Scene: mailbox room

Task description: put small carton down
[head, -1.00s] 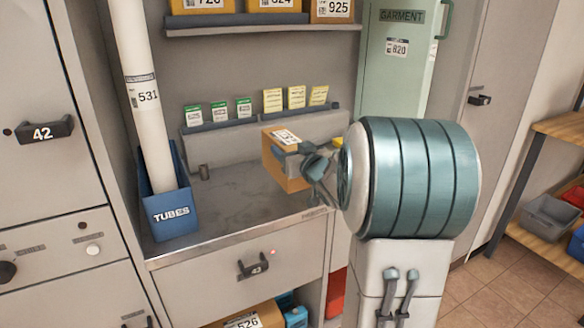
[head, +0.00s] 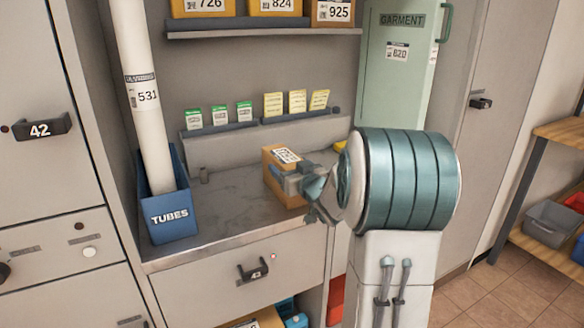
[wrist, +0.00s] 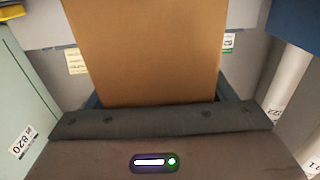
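The small carton (head: 283,172) is a brown box with a white label on top. In the head view it is at the right part of the grey counter (head: 225,205), upright, its base at or very near the counter surface; I cannot tell if it touches. My gripper (head: 298,181) reaches it from the right and is closed around it. In the wrist view the carton (wrist: 145,50) fills the middle, directly in front of my gripper (wrist: 160,105). The fingertips are mostly hidden by the carton.
A blue TUBES bin (head: 170,212) with a tall white tube (head: 148,110) stands at the counter's left. Green and yellow cards (head: 245,112) line a ledge at the back. A shelf with boxes (head: 270,27) is above. The counter between bin and carton is mostly clear.

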